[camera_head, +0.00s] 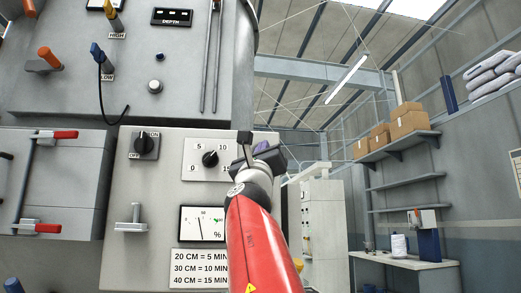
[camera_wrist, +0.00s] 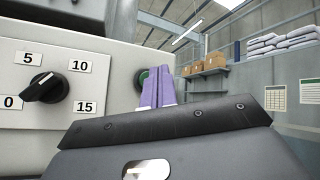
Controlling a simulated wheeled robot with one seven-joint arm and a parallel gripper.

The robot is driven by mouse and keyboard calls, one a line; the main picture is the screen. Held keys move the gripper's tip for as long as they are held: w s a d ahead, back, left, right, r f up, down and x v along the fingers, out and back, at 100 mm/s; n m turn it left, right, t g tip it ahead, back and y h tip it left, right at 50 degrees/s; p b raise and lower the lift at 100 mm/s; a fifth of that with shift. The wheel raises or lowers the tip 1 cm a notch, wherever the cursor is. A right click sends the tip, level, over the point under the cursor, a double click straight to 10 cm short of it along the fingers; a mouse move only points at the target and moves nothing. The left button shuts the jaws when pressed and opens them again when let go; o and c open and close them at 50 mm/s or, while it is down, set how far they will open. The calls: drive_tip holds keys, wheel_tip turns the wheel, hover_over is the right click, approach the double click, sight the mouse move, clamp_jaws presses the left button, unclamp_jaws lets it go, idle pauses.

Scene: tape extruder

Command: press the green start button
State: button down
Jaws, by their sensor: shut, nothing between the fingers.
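The green start button (camera_wrist: 143,80) shows in the wrist view on the light panel, to the right of the numbered dial. The purple fingers cover its right part. My gripper (camera_wrist: 159,72) is shut and empty, with its fingertips overlapping the button in the picture. I cannot tell whether they touch it. In the head view my gripper (camera_head: 261,147) is at the right edge of the machine's front panel, beside the dial. The button is hidden there behind the gripper.
The timer dial (camera_head: 210,158) is just left of my gripper, with an ON/OFF knob (camera_head: 145,146) farther left. A percent gauge (camera_head: 203,223) and a time label (camera_head: 201,269) are below. Red-handled clamps (camera_head: 49,228) are at left. Shelves with boxes (camera_head: 408,121) stand far right.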

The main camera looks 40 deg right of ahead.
drive_tip(key=shift+w+d, duration=0.35)
drive_tip(key=shift+w, duration=0.15)
idle(1.8)
drive_tip(key=shift+w+d, duration=0.2)
drive_tip(key=shift+w, duration=0.15)
drive_tip(key=shift+w+d, duration=0.3)
drive_tip(key=shift+w, duration=0.15)
idle(0.7)
drive_tip(key=shift+s+a, duration=0.5)
drive_tip(key=shift+s, duration=0.25)
drive_tip(key=shift+s+a+b, duration=0.2)
drive_tip(key=shift+s+a, duration=0.25)
drive_tip(key=shift+s, duration=0.25)
drive_tip(key=shift+s+a+b, duration=0.15)
drive_tip(key=shift+s+a, duration=0.3)
drive_tip(key=shift+s, duration=0.3)
drive_tip(key=shift+s+a+b, duration=0.2)
drive_tip(key=shift+s+a, duration=0.25)
drive_tip(key=shift+s, duration=0.25)
